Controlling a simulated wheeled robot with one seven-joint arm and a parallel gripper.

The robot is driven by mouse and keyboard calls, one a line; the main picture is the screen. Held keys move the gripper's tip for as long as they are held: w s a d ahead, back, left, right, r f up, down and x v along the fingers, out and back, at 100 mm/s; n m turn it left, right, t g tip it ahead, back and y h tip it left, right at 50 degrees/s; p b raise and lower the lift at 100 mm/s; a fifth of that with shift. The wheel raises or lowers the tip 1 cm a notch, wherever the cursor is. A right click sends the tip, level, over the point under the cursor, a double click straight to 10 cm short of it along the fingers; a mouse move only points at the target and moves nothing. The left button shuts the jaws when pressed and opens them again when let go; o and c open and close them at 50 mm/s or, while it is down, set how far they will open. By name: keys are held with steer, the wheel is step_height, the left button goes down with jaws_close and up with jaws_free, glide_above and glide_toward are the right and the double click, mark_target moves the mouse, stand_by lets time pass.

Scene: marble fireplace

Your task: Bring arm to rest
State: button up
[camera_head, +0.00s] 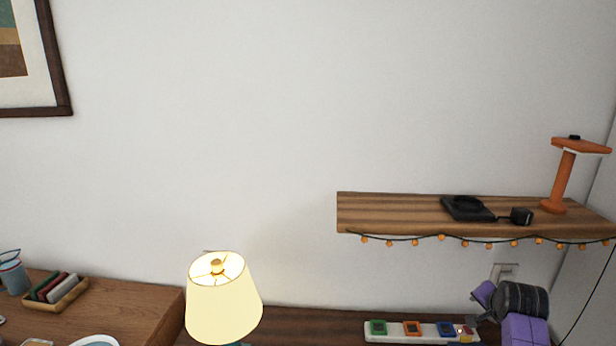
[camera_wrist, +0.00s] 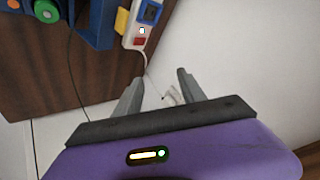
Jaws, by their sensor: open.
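My gripper (camera_wrist: 161,77) shows in the wrist view with its two grey fingers apart and nothing between them. Its purple body fills the bottom of that view. The fingers point past the edge of a dark wooden surface (camera_wrist: 75,75), towards a pale area. In the head view, part of my arm (camera_head: 522,300), purple with a dark ribbed joint, stands at the lower right, below the wall shelf. My fingertips cannot be made out in the head view.
A white power strip (camera_head: 400,331) with coloured sockets lies beside my arm; it also shows in the wrist view (camera_wrist: 141,27). A wooden shelf (camera_head: 400,211) with string lights hangs above. A lit lamp (camera_head: 224,305) stands left. Blue parts (camera_wrist: 97,22) are near the fingers.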

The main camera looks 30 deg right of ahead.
steer(key=a+n, duration=0.1)
steer(key=a+n+t, duration=0.1)
steer(key=a, duration=0.1)
steer(key=a+f+n+t+h, duration=0.1)
steer(key=a, duration=0.1)
steer(key=shift+w+a, duration=0.2)
steer(key=shift+w, duration=0.05)
steer(key=s+a+r+n+t+b, duration=0.1)
steer(key=s+a+n+t, duration=0.3)
steer(key=a, duration=0.8)
steer(key=s+a+r+n+t, duration=0.1)
steer(key=s+a+n+t, duration=0.3)
steer(key=a, duration=0.8)
steer(key=s+a+r+n+g+y+b, duration=0.1)
steer(key=s+a+n+y, duration=0.5)
steer(key=s+a, duration=1.3)
steer(key=s+r+y, duration=0.1)
steer(key=s, duration=0.3)
steer(key=shift+a+r+n+y+b, duration=0.3)
steer(key=shift+a+y+b, duration=0.1)
steer(key=shift+s, duration=0.1)
